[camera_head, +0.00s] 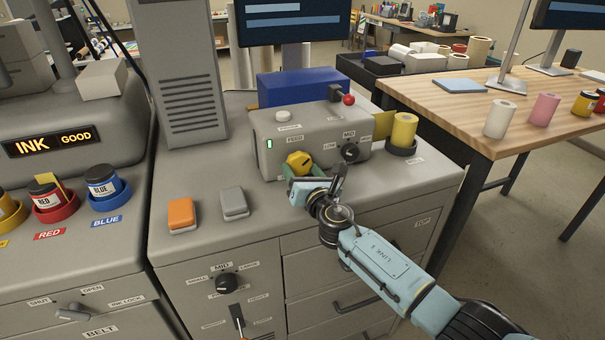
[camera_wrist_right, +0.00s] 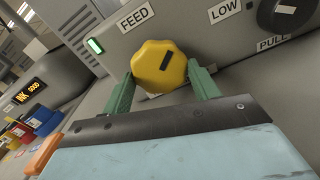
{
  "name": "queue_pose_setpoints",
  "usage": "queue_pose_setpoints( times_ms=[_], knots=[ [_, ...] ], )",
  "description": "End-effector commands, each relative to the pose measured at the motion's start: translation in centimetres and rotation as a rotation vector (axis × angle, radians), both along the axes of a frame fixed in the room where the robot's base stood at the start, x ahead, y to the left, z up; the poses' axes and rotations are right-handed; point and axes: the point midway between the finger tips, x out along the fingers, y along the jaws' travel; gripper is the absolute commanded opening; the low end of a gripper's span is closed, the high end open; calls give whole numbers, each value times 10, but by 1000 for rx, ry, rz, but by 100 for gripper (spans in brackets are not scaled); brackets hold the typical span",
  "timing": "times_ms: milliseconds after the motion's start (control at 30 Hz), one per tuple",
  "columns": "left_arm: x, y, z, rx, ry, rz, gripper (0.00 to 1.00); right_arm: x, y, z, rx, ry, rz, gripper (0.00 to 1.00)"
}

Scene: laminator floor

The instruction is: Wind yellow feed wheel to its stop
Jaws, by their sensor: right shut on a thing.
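The yellow feed wheel (camera_head: 299,162) is on the front of the grey laminator box (camera_head: 270,128), below the FEED label. It has a scalloped rim and a dark bar mark, which shows tilted in the right wrist view (camera_wrist_right: 159,66). My right gripper (camera_head: 297,178) reaches in from the lower right. Its two green fingers (camera_wrist_right: 160,83) stand on either side of the wheel's lower part and are shut on it. The lower edge of the wheel is partly hidden by the gripper. My left gripper is not in view.
A black MID knob (camera_head: 350,152) sits right of the wheel; a red ball-topped lever (camera_head: 348,99) stands above. An orange block (camera_head: 181,214) and a grey block (camera_head: 234,202) lie on the counter to the left. A yellow roll (camera_head: 403,130) stands at the right.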

Motion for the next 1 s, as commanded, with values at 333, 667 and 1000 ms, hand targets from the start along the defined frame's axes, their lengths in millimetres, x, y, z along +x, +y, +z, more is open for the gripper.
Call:
queue_pose_setpoints(
  times_ms=[333, 667, 1000],
  knots=[
    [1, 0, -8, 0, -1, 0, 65, -1, 1, -1, 227, 76, 1, 37],
    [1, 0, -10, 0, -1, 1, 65, -1, 1, -2, 324, 109, 0, 37],
    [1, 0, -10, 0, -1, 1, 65, -1, 1, -1, 335, 112, 0, 37]
  ],
)
